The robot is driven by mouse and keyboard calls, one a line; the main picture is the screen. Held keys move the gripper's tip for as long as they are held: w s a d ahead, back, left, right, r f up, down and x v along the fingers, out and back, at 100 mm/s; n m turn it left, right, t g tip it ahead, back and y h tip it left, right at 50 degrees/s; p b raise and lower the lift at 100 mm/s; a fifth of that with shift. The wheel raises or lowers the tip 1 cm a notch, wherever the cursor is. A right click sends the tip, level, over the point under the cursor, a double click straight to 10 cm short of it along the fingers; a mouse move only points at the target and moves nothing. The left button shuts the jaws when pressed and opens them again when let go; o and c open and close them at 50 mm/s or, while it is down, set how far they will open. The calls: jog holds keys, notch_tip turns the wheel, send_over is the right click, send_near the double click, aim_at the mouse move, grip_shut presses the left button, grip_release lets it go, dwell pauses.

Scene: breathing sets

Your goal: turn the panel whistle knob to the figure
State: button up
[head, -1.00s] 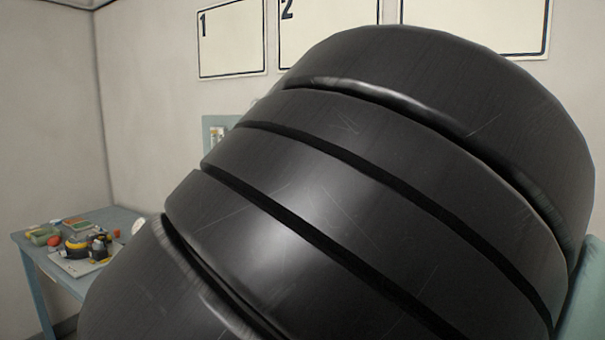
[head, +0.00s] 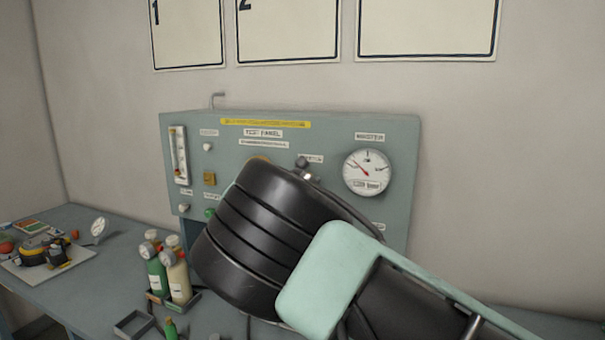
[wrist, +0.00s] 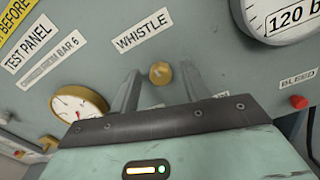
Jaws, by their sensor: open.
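The test panel (head: 400,135) stands against the wall at the back of the bench. In the wrist view, the small brass whistle knob (wrist: 162,73) sits on the grey panel below the WHISTLE label (wrist: 142,31). My gripper (wrist: 160,70) is open, with one finger on each side of the knob in that picture. I cannot tell whether the fingers touch the knob or how far off they are. No figures around the knob can be read, and its pointing direction is unclear. In the head view my arm hides the middle of the panel, and the knob cannot be made out.
The wrist view shows a small brass-rimmed gauge (wrist: 80,104) at left and a red bleed knob (wrist: 298,102) at right. In the head view, a manometer (head: 366,172) is on the panel. Bottles (head: 177,275) in a rack and a yellow-black device (head: 40,248) are on the bench (head: 75,290).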

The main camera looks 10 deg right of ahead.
jog(key=shift+w+d, duration=0.2)
jog(key=shift+w, duration=0.1)
jog(key=c, duration=1)
